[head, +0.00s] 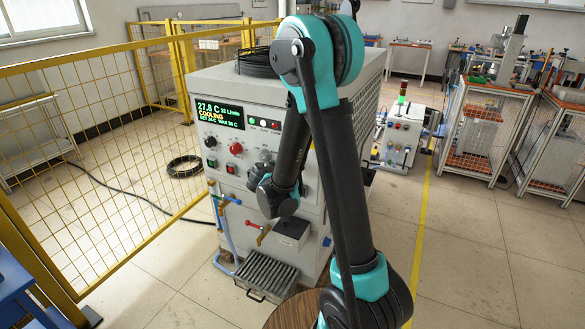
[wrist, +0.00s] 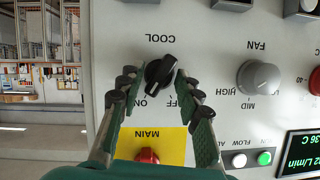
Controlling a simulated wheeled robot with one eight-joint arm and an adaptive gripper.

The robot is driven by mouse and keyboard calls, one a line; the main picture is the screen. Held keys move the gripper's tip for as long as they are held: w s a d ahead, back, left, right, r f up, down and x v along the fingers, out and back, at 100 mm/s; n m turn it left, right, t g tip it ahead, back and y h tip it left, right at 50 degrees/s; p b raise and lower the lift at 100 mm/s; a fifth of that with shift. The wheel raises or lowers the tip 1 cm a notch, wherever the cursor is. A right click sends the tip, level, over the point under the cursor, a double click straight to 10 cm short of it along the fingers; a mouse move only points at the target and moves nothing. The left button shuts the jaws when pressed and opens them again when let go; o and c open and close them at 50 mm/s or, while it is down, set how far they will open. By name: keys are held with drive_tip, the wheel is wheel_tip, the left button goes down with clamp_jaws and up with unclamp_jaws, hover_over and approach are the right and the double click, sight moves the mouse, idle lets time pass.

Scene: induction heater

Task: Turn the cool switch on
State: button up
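The cool switch (wrist: 160,72) is a black rotary knob on the light grey panel, under an upside-down COOL label in the wrist view. Its raised handle slants, with the lower-left end towards the ON label and the upper-right end away from it. OFF is partly covered by my right finger. My gripper (wrist: 158,76) is open, its two green fingers with dark pads on either side of the knob. The right fingertip is very near it; I cannot tell whether it touches. In the head view, my arm hides the switch and the fingertips.
The red main button (wrist: 148,156) on a yellow plate lies between the fingers' bases. The grey fan knob (wrist: 258,77) is to the right. The heater's display (head: 220,113) reads COOLING.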

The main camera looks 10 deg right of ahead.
drive_tip(key=v, duration=1.2)
